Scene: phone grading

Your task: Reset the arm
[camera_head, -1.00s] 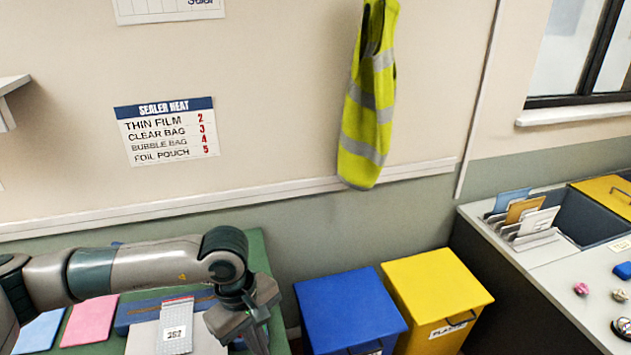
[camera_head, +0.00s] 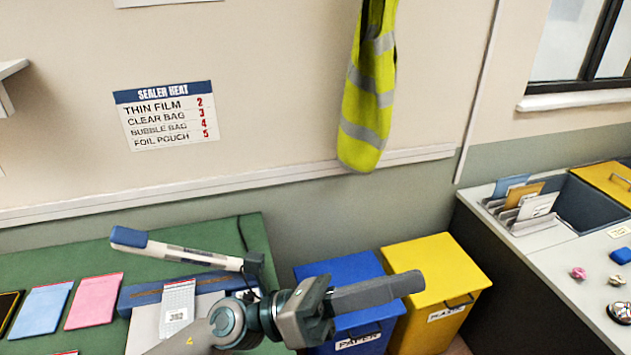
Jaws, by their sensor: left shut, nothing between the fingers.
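My left arm comes in from the bottom edge of the head view. Its dark left gripper (camera_head: 416,284) points right, its fingers closed together and empty. It shows in front of the blue paper bin (camera_head: 340,268) and overlaps the edge of the yellow bin (camera_head: 440,270); it is apart from the items on the green table (camera_head: 60,258). My right gripper is out of view.
A sealer with a raised blue-tipped lever (camera_head: 190,253) stands on the green table, with a grey labelled pouch (camera_head: 178,305) at it. Blue (camera_head: 40,310) and pink (camera_head: 94,301) pouches lie left. A grey counter (camera_head: 560,275) stands at right.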

